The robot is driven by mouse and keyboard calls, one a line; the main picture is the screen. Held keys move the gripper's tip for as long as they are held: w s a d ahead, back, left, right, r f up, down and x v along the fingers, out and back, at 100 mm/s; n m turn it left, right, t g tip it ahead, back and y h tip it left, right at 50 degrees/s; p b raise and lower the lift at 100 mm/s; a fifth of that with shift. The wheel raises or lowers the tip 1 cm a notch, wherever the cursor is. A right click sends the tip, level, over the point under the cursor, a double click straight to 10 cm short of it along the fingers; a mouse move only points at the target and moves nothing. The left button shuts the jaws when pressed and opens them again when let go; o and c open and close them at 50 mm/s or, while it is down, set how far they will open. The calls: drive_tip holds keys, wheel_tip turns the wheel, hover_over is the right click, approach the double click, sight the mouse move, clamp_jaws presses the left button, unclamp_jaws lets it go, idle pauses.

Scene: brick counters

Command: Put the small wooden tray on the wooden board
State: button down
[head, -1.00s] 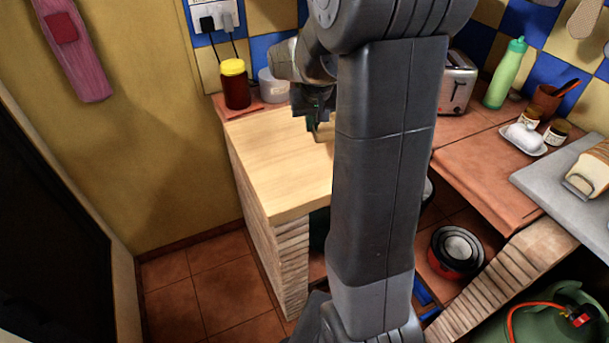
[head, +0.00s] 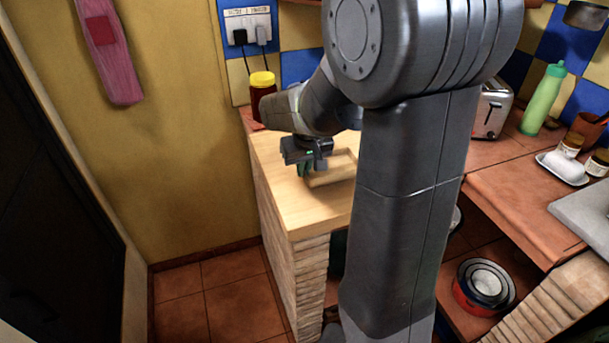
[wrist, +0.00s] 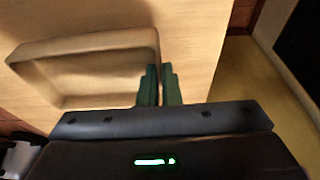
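The small wooden tray (head: 335,170) is a shallow, light rectangular tray over the pale wooden board (head: 285,208) that tops the brick counter. Its right part is hidden behind my arm in the head view. In the wrist view the tray (wrist: 85,42) lies left of centre, over the board (wrist: 190,25), and looks empty. My gripper (head: 305,170) is at its left end in the head view. In the wrist view the green fingers of my gripper (wrist: 160,70) are close together around the tray's near right wall. I cannot tell whether the tray touches the board.
A jar with a yellow lid (head: 262,92) stands behind the board by the wall sockets (head: 248,27). To the right are a toaster (head: 492,108), a green bottle (head: 543,98) and a butter dish (head: 563,165). Stacked bowls (head: 484,285) sit on a lower shelf.

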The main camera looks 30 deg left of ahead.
drive_tip(key=shift+f, duration=1.2)
drive_tip(key=shift+f, duration=0.2)
drive_tip(key=c, duration=1.6)
unclamp_jaws()
drive_tip(key=shift+r, duration=0.1)
drive_tip(key=p+v, duration=0.1)
drive_tip(key=v, duration=1.1)
drive_tip(key=shift+r, duration=0.1)
